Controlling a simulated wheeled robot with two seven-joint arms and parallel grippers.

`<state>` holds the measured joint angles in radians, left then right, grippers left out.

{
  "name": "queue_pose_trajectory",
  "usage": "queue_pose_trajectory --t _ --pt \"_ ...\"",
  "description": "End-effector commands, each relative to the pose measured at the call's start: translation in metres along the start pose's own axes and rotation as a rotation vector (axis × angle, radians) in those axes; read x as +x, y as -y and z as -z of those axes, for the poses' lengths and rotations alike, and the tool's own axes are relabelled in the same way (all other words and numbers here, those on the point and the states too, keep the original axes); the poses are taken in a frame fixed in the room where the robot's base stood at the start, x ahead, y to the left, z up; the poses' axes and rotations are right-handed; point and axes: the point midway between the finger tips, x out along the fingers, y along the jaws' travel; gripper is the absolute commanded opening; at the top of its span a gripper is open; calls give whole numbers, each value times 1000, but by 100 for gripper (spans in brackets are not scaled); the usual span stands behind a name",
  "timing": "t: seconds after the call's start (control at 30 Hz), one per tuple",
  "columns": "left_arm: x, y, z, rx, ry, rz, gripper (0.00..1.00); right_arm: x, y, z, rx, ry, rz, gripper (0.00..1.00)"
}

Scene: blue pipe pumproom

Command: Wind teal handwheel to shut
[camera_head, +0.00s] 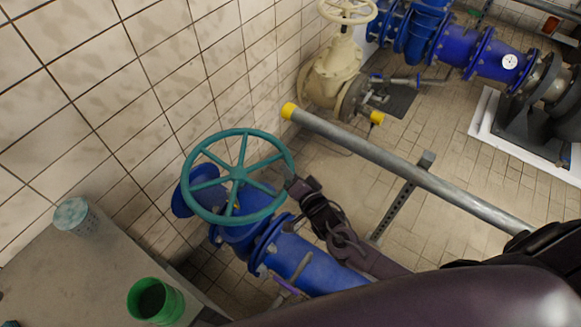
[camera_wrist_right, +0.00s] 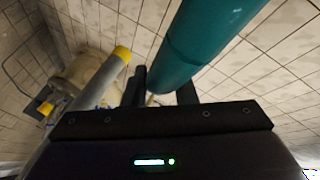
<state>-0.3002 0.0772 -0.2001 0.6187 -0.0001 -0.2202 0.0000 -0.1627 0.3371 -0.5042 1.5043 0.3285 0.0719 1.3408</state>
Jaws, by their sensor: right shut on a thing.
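The teal handwheel (camera_head: 238,173) sits on top of a blue valve (camera_head: 240,232) left of centre in the head view. It has several spokes and a round hub. My right gripper (camera_head: 294,184) reaches in from the lower right and is shut on the right side of the wheel's rim. In the right wrist view the teal rim (camera_wrist_right: 190,45) passes large and close between the dark fingers of my right gripper (camera_wrist_right: 160,90). The contact itself is partly hidden by the gripper. My left gripper is not in view.
A grey pipe rail with a yellow end (camera_head: 400,165) runs just right of the wheel. A cream valve (camera_head: 335,70) stands behind. A green cup (camera_head: 152,300) and a pale teal container (camera_head: 74,216) stand on a grey surface at left. The tiled wall is close behind the wheel.

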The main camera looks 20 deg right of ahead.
Motion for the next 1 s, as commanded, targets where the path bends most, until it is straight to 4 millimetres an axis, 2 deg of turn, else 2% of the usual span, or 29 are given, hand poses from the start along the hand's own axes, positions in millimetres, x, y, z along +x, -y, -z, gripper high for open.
queue_pose_trajectory --t 0.03,0.47,0.5,0.63,0.87,1.0 --pt "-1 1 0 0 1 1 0 -3 -2 -6 1 5 -9 0" --pt "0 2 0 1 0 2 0 -5 -4 -10 3 9 -14 0" --pt "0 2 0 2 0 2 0 -5 -4 -10 3 9 -14 30" --pt "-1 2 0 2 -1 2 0 -4 -3 -9 3 6 -13 46" --pt "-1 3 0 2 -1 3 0 -3 -2 -6 4 0 -9 46" --pt "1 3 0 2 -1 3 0 -10 -2 -6 4 0 -9 46"
